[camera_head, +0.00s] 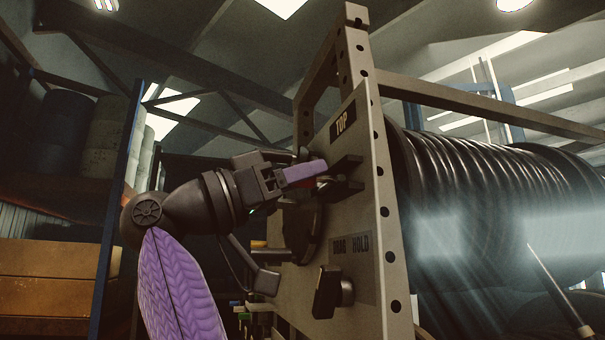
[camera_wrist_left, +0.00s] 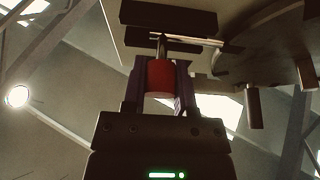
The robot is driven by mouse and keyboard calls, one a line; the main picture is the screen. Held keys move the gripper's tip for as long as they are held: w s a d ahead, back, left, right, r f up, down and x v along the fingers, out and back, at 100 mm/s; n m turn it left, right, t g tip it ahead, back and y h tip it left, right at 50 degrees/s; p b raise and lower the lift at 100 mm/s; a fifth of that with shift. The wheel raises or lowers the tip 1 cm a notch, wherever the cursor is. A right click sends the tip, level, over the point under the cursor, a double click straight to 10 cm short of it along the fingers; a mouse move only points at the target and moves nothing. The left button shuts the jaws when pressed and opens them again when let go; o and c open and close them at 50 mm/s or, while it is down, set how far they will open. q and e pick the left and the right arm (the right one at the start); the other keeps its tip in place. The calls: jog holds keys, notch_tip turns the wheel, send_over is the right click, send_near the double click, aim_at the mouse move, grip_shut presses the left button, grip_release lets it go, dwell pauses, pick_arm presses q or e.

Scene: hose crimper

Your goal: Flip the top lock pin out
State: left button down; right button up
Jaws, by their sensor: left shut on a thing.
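The top lock pin shows in the left wrist view as a red cylindrical grip (camera_wrist_left: 160,80) with a thin metal shaft (camera_wrist_left: 161,47) reaching up to a dark bar. In the head view only a sliver of its red grip (camera_head: 326,182) shows below my purple finger. My right gripper is not in view.
Dark brackets (camera_head: 345,172) stick out of the panel beside the pin. A round dark hub (camera_head: 300,228) sits below my gripper, and a black knob (camera_head: 326,292) stands below the DRAG HOLD label (camera_head: 352,246). A large hose reel (camera_head: 490,200) fills the right.

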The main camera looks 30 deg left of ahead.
pick_arm(q)
jog(key=shift+s, duration=0.1)
jog(key=shift+s+d+f+b, duration=0.1)
jog(key=shift+s+d+b, duration=0.8)
jog(key=shift+d+b, duration=0.3)
jog(key=c, duration=0.8)
grip_release()
jog(key=o, duration=0.4)
jog(key=shift+s+d, duration=0.15)
jog(key=shift+s, duration=0.05)
